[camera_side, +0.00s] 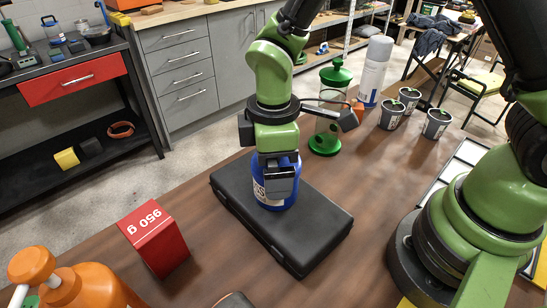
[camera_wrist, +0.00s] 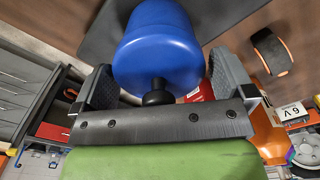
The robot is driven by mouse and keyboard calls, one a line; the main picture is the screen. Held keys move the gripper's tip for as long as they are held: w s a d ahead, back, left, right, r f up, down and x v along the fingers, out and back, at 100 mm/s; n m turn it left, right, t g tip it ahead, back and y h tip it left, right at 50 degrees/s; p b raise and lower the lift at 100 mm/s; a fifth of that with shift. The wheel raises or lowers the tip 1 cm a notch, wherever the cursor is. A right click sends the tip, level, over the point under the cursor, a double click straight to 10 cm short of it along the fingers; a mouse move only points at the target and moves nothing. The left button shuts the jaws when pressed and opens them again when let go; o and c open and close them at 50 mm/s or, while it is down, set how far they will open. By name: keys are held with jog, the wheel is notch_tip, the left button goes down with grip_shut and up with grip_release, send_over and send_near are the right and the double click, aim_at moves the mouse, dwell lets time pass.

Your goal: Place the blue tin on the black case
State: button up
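The blue tin (camera_side: 274,190) stands upright on the black case (camera_side: 315,216), with a pale printed label on its side; I cannot see whether its base rests fully on the lid. The case lies flat and closed on the brown table. My gripper (camera_side: 280,170) points down over the tin with its fingers around the upper part. In the wrist view the tin (camera_wrist: 160,45) and its dark lid knob (camera_wrist: 158,92) sit between my two fingers (camera_wrist: 160,70), which are very close to its sides. Whether they press on it is unclear. The case (camera_wrist: 100,35) is behind it.
A red box marked 950 g (camera_side: 155,238) stands left of the case, and an orange bottle (camera_side: 80,285) at the lower left. A green-lidded jar (camera_side: 327,120), a white canister (camera_side: 374,72) and several small pots (camera_side: 436,123) stand behind. Table at the case's right is bare.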

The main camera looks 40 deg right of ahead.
notch_tip(320, 180, up, 11)
jog(key=shift+r, duration=0.8)
jog(key=s+d+r+m+t+y, duration=0.1)
jog(key=s+d+r+m+t, duration=0.2)
jog(key=s+d+r+m, duration=0.1)
jog(key=s+d+r+m+t+y, duration=0.1)
jog(key=s+d+r+m+t, duration=0.2)
jog(key=s+m, duration=0.6)
jog(key=d+m+t, duration=0.1)
jog(key=d+m, duration=0.1)
jog(key=shift+d+r, duration=0.35)
